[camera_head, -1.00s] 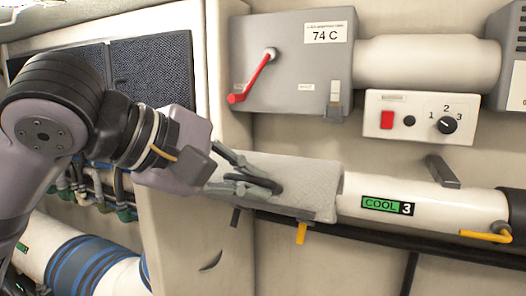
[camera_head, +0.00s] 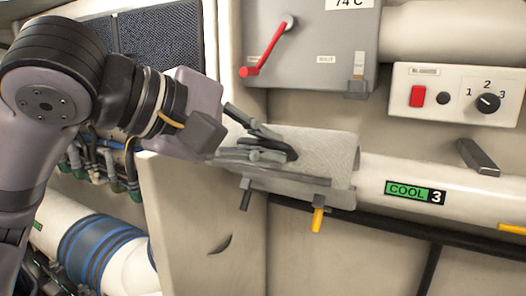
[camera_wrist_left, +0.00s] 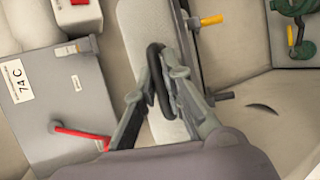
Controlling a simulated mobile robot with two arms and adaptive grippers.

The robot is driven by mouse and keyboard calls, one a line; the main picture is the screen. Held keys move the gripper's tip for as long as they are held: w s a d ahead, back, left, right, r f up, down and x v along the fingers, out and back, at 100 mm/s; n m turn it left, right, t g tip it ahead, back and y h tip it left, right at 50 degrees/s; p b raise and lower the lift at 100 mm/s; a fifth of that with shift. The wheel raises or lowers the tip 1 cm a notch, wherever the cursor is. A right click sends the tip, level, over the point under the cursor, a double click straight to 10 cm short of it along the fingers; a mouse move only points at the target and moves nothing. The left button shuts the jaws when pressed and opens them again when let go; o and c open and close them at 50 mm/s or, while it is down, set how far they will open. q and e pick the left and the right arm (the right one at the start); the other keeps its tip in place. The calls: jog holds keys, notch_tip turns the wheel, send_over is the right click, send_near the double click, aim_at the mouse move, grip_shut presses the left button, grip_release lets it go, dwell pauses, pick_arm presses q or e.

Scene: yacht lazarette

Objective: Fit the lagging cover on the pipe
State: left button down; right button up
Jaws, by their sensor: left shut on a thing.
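The lagging cover (camera_head: 338,152) is a pale grey half-shell with a black handle, in the middle of the head view. It lies against the white pipe (camera_head: 460,196), left of the green "COOL 3" label (camera_head: 415,192). I cannot tell whether it is fully seated. A yellow tab (camera_head: 318,219) and a dark tab (camera_head: 245,195) hang below it. My left gripper (camera_head: 282,148) is shut on the cover's black handle; in the left wrist view the fingers (camera_wrist_left: 155,100) close around the handle and the cover (camera_wrist_left: 140,30) is behind. My right gripper is not in view.
Above the cover is a grey box (camera_head: 312,62) with a red lever (camera_head: 266,52). To the right are a switch panel (camera_head: 455,95) and a grey bracket (camera_head: 478,157) by the pipe. A black rail (camera_head: 390,225) runs below. Blue-banded piping (camera_head: 100,250) is at lower left.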

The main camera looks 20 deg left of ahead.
aim_at(290, 127)
pick_arm(q)
jog(key=shift+f+t+b, duration=0.1)
jog(key=shift+t+b, duration=0.3)
jog(key=shift+b, duration=0.15)
jog(key=shift+a+m+t+h+b, duration=0.1)
jog(key=shift+m+t+h+b, duration=0.25)
jog(key=shift+b, duration=0.5)
jog(key=shift+w+r, duration=0.15)
jog(key=shift+r, duration=0.1)
jog(key=shift+w+p, duration=0.4)
jog(key=shift+w, duration=0.2)
jog(key=shift+w+d+p, duration=0.2)
jog(key=shift+w+d, duration=0.05)
jog(key=shift+w, duration=0.45)
jog(key=shift+w+d+p, duration=0.15)
jog(key=shift+w+d, duration=0.05)
jog(key=shift+w, duration=0.5)
jog(key=shift+w+d+p, duration=0.25)
jog(key=shift+w+p, duration=0.15)
jog(key=shift+w, duration=0.85)
jog(key=shift+w+d+p, duration=0.25)
jog(key=shift+w+p, duration=0.15)
jog(key=shift+w, duration=1.05)
jog(key=shift+p, duration=0.5)
